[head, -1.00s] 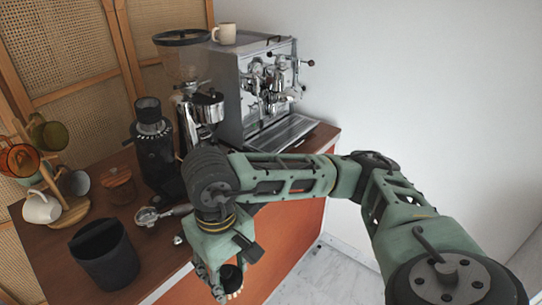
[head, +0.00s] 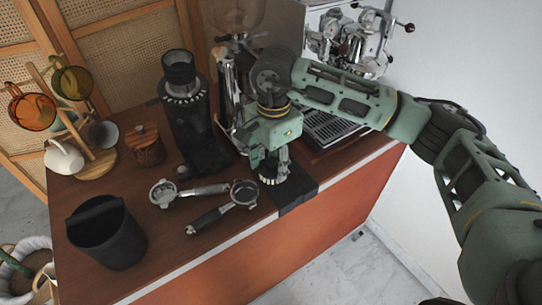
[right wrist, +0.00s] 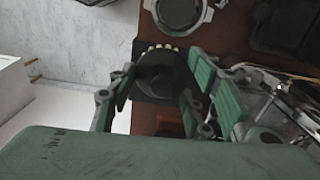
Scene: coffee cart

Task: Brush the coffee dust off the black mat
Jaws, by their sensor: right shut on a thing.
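The black mat (head: 299,193) lies at the counter's front edge and hangs over it. My right gripper (head: 272,160) is above the mat's back left part, shut on a dark round brush. The brush's pale bristles (head: 271,181) point down at the mat; I cannot tell whether they touch it. In the right wrist view the brush (right wrist: 160,75) sits between the two fingers of the right gripper (right wrist: 158,92). The gripper and brush hide part of the mat. I cannot make out any coffee dust. My left gripper is not in view.
Two portafilters, one (head: 215,210) near the mat and one (head: 167,193) behind it, lie left of the mat. A black bin (head: 108,235), a wooden-lidded jar (head: 146,147), a black grinder (head: 190,120) and a mug rack (head: 92,160) stand further left. The espresso machine (head: 345,45) is behind.

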